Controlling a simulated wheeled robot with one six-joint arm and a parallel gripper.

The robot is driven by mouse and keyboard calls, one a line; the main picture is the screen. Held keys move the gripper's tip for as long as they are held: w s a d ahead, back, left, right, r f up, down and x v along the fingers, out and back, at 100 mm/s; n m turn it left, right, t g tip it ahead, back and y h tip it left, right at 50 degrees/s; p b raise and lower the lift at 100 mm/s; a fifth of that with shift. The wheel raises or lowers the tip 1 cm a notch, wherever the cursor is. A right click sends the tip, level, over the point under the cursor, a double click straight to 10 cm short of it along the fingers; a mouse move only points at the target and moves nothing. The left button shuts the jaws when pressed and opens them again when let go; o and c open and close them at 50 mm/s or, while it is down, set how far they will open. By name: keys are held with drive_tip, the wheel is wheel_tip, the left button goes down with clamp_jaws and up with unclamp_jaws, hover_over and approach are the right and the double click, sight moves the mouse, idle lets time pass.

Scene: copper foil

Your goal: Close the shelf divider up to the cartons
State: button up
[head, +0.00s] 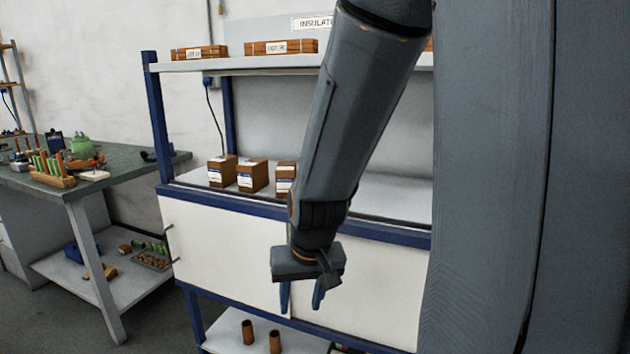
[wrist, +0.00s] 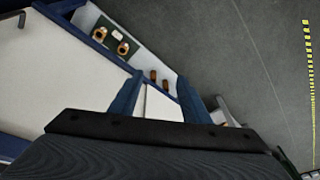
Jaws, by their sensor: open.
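Three brown cartons with white and blue labels stand in a row on the middle shelf in the head view: a left carton (head: 222,171), a middle carton (head: 253,175) and a right carton (head: 285,170). My arm partly covers the right carton. I cannot make out a shelf divider; the shelf (head: 390,198) behind and beside my arm is partly hidden. My gripper (head: 302,298) points down, open and empty, in front of the white panels below that shelf. In the wrist view my gripper (wrist: 160,94) also shows two spread blue fingers with nothing between them.
White panels (head: 230,245) close the front below the cartons. Copper-coloured cylinders (head: 248,332) stand on the bottom shelf. Long brown boxes (head: 281,46) lie on the top shelf. A cluttered workbench (head: 120,178) stands at left. Open grey floor (wrist: 225,50) shows in the wrist view.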

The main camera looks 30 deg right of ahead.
drive_tip(key=w+d+r+m+t+h+p, duration=0.2)
drive_tip(key=w+r+t, duration=0.15)
drive_tip(key=w, duration=0.45)
drive_tip(key=w+d+r+m+t+h+p, duration=0.2)
drive_tip(key=w+t, duration=0.2)
drive_tip(key=w, duration=0.4)
drive_tip(key=w+d+r+m+t+h+p, duration=0.25)
drive_tip(key=d+r+h, duration=0.25)
drive_tip(key=r+h, duration=0.35)
drive_tip(key=shift+m+t+y, duration=0.3)
drive_tip(key=shift+m+y, duration=0.05)
drive_tip(key=x, duration=0.4)
drive_tip(key=p+x, duration=0.1)
drive_tip(key=x, duration=0.1)
drive_tip(key=shift+d+r, duration=0.3)
drive_tip(key=shift+d, duration=0.25)
clamp_jaws()
